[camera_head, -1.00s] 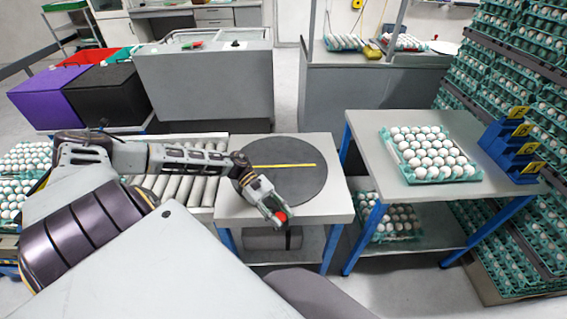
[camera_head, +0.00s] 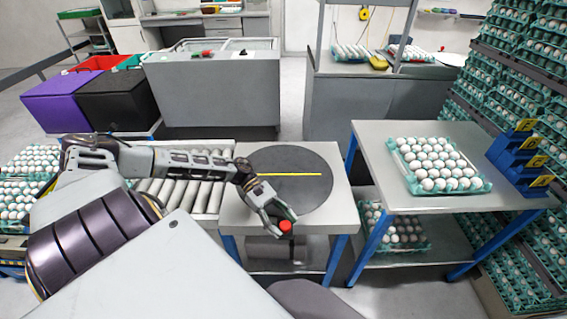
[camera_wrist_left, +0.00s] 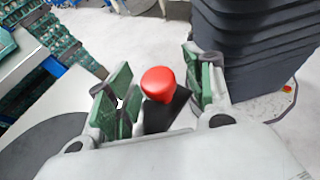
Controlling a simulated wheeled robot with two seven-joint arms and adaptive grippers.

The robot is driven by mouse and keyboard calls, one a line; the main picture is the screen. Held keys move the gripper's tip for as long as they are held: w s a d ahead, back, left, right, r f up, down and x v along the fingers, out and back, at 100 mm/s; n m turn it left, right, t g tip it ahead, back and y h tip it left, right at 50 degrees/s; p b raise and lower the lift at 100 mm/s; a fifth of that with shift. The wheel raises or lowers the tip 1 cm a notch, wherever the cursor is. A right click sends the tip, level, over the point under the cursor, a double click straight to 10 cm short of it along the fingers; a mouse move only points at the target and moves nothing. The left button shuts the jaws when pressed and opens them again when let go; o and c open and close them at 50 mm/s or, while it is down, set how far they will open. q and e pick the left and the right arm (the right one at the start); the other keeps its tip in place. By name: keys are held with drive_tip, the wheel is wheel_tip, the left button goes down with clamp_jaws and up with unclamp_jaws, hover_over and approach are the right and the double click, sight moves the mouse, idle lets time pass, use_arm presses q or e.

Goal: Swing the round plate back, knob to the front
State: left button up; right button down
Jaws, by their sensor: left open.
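The round plate (camera_head: 305,190) is a dark grey disc with a yellow stripe, lying flat on a light grey table (camera_head: 345,218). The stripe runs left to right. A red knob (camera_head: 286,227) shows at the plate's front edge, at the table's near side. My left gripper (camera_head: 279,221) is open at the knob, with its fingers spread. In the left wrist view the red knob (camera_wrist_left: 158,84) stands between the two green-padded fingers, with a gap visible on each side. Part of the plate is hidden behind my left gripper. My right gripper is not in view.
A roller conveyor (camera_head: 190,195) adjoins the table on the left. To the right, a blue-legged table (camera_head: 375,150) bears an egg tray (camera_head: 475,187) and a blue rack (camera_head: 515,160). Stacked egg trays stand at the far right. A grey cabinet (camera_head: 215,95) stands behind.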

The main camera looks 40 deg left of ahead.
use_arm(q)
drive_tip(key=v, duration=1.1)
drive_tip(key=shift+a+r, duration=0.1)
drive_tip(key=shift+a, duration=0.05)
idle(0.5)
